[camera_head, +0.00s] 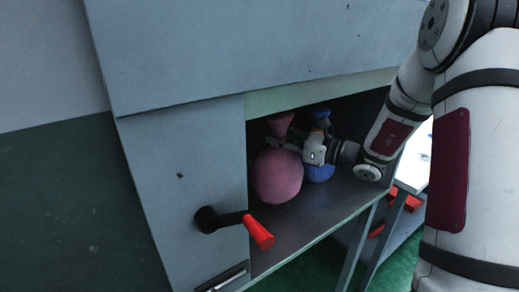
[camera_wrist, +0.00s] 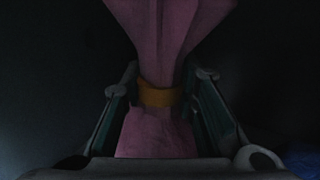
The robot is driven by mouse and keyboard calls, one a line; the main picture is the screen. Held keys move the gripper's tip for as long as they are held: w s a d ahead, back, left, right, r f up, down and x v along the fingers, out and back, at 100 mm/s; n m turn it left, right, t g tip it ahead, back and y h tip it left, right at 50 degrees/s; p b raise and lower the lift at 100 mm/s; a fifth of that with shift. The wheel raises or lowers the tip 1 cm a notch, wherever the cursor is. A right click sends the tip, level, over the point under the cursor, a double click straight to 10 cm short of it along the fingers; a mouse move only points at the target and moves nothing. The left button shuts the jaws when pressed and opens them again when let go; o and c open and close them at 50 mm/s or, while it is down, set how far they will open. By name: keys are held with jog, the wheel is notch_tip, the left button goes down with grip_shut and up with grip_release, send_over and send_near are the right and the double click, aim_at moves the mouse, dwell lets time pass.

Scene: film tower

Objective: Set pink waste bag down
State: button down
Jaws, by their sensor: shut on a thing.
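The pink waste bag (camera_head: 277,176) is round with a gathered neck and sits inside the open grey compartment, at its left side. My gripper (camera_head: 279,142) is shut on its neck, coming in from the right. In the wrist view the pink neck (camera_wrist: 165,45) with its orange band (camera_wrist: 159,97) lies between the two fingers (camera_wrist: 160,105). The bag's underside is at or very near the compartment floor (camera_head: 318,208); I cannot tell whether it touches.
A blue bag (camera_head: 320,172) stands right behind my gripper in the compartment. A crank with a red handle (camera_head: 258,231) sticks out at the front left. Bare floor lies to the bag's right, up to the compartment's front edge. Red items (camera_head: 405,200) lie on a lower shelf at right.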

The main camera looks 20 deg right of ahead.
aim_at(264, 149)
jog(key=shift+w+a+f, duration=0.1)
jog(key=shift+w+a, duration=0.4)
jog(key=shift+a, duration=0.3)
jog(key=shift+w+a+f, duration=0.1)
jog(key=shift+w+a, duration=0.45)
jog(key=shift+a, duration=0.25)
jog(key=shift+w+a+f, duration=0.1)
jog(key=shift+w+a, duration=0.4)
jog(key=shift+a, duration=0.3)
jog(key=shift+f, duration=1.8)
jog(key=c, duration=1.3)
grip_release()
jog(key=v, duration=1.2)
jog(key=shift+d, duration=0.1)
jog(key=shift+s+d, duration=0.1)
